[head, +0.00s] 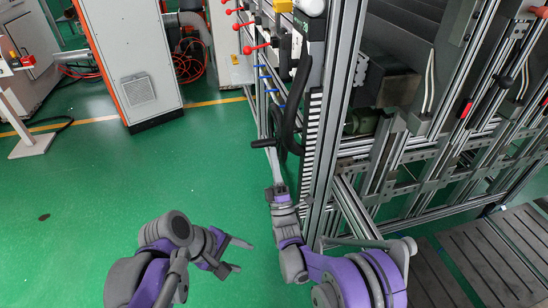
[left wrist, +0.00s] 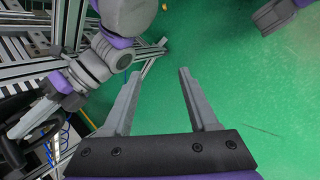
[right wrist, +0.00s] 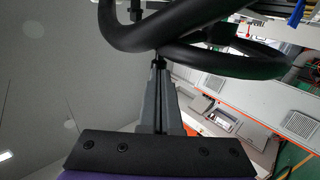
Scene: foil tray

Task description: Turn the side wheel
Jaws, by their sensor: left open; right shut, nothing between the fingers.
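The side wheel (head: 279,125) is a black handwheel on the side of the metal frame, seen nearly edge-on in the head view, with a black handle sticking out to the left. In the right wrist view the wheel's thick black rim (right wrist: 235,62) curves across the top. My right gripper (head: 274,160) is shut and empty, its tips at the wheel's lower part. In the right wrist view its fingers (right wrist: 158,64) end at the rim; I cannot tell whether they touch. My left gripper (head: 243,255) is open and empty over the green floor, also seen in the left wrist view (left wrist: 158,73).
The aluminium frame (head: 322,150) of the machine stands right of the wheel. Red-knobbed levers (head: 257,47) stick out above it. A white and orange cabinet (head: 135,60) stands at the back left.

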